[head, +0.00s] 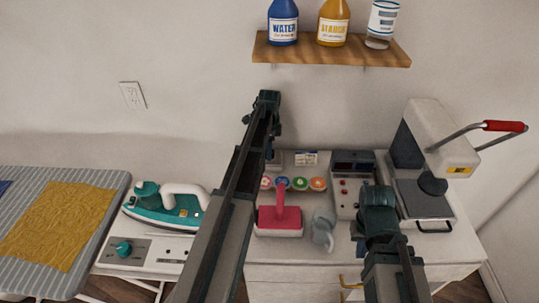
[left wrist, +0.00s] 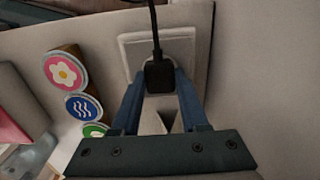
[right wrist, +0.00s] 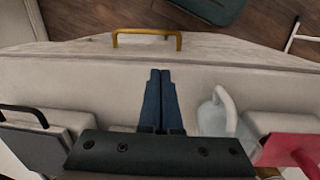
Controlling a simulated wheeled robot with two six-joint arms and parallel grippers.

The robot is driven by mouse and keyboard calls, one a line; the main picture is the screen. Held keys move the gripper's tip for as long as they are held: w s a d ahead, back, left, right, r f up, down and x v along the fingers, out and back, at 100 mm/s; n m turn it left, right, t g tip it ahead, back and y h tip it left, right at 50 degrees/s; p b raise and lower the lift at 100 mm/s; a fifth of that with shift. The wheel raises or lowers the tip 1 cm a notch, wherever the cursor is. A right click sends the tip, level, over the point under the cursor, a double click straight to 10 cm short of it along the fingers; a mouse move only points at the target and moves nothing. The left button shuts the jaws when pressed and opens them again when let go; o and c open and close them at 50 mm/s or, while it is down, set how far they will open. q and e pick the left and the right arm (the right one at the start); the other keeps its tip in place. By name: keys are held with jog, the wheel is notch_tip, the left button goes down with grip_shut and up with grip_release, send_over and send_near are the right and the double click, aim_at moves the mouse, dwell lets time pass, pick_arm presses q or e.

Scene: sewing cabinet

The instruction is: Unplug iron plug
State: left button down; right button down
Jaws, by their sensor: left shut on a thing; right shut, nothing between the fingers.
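The iron plug (left wrist: 159,76) is a black block with a black cord running up from it in the left wrist view. It sits against a white wall socket (left wrist: 185,50); I cannot tell how deep it is seated. My left gripper (left wrist: 159,88) is shut on the plug, one blue finger on each side. In the head view my left arm hides the plug and this socket. The teal and white iron (head: 168,208) stands on its white base at left. My right gripper (right wrist: 158,73) is shut and empty above the cabinet's front edge.
A red-handled block (head: 280,222), a grey jug (head: 323,230), round picture buttons (left wrist: 66,72) and a control box (head: 352,180) crowd the cabinet top. A press (head: 425,195) stands right. A bottle shelf (head: 330,50) hangs above. Another wall outlet (head: 132,95) is at left.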

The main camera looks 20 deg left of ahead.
pick_arm(q)
jog(key=shift+r, duration=0.15)
pick_arm(e)
jog(key=shift+r, duration=0.15)
